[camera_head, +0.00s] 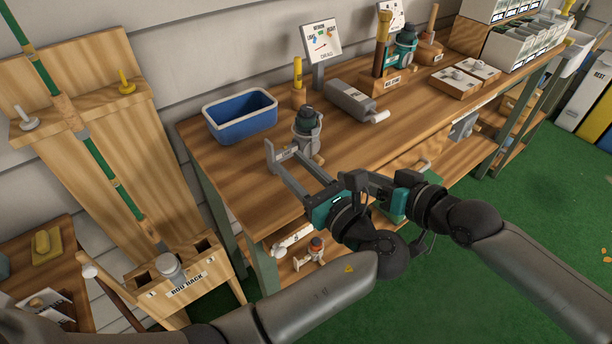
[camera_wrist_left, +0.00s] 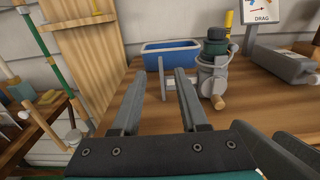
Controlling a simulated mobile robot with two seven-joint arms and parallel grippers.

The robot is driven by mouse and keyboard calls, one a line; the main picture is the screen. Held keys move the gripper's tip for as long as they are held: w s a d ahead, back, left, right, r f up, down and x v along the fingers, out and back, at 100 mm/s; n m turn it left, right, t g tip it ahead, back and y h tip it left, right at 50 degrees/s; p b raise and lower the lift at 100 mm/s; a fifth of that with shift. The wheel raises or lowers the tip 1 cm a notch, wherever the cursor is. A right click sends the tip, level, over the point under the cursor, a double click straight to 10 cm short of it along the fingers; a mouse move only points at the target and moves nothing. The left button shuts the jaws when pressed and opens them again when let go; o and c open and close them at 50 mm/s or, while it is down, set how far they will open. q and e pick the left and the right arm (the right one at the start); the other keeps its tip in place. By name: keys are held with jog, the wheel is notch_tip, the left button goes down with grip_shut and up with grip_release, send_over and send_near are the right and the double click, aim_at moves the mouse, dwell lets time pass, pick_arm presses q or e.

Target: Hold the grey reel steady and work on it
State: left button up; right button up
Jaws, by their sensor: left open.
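The grey reel (camera_head: 306,142) stands on the wooden workbench (camera_head: 240,165), with a dark green top, a wooden knob and a grey foot plate on a stem to its left. It also shows in the left wrist view (camera_wrist_left: 212,70). My left gripper (camera_head: 289,168) is open, its two long grey fingers reaching toward the foot plate. In the left wrist view the plate appears between the fingertips (camera_wrist_left: 160,80), with no clear grip on it. My right gripper (camera_head: 384,187) is beside the left wrist near the bench's front edge; its fingers are mostly hidden.
A blue bin (camera_head: 240,116) stands left of the reel. A grey box-shaped bottle (camera_head: 350,102) lies behind it, near a DRAG sign (camera_head: 321,42). Another reel (camera_head: 404,47) stands in a wooden holder farther back. A rod rack (camera_head: 187,287) is at the left.

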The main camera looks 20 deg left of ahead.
pick_arm(q)
jog(key=x, duration=1.1)
jog(key=shift+w, duration=0.1)
grip_shut()
dwell(2.0)
